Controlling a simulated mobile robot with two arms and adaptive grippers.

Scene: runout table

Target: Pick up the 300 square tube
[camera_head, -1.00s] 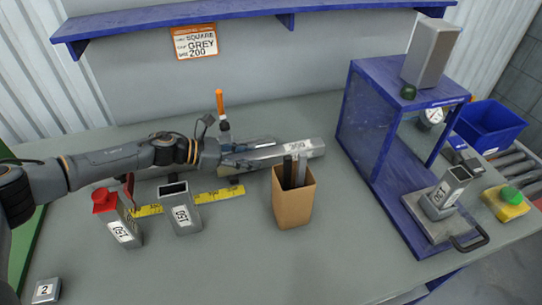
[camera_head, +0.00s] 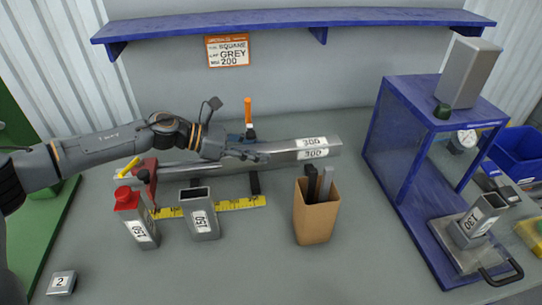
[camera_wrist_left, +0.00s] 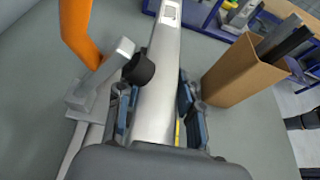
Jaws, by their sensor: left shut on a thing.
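The 300 square tube (camera_head: 280,153) is a long grey metal tube with white "300" labels on two faces. It runs left to right across the back of the table and appears raised above a dark support block (camera_head: 254,182). My left gripper (camera_head: 243,152) is shut on it around its middle. In the left wrist view the tube (camera_wrist_left: 162,62) runs between the two fingers of my left gripper (camera_wrist_left: 158,108). My forearm hides part of the tube's left half. My right gripper is not in view.
Two shorter "150" tubes, one with a red cap (camera_head: 137,218) and one open (camera_head: 199,215), stand in front near a yellow rule (camera_head: 235,205). A blue stand (camera_head: 400,165) is right; an orange-handled tool (camera_head: 248,112) is behind.

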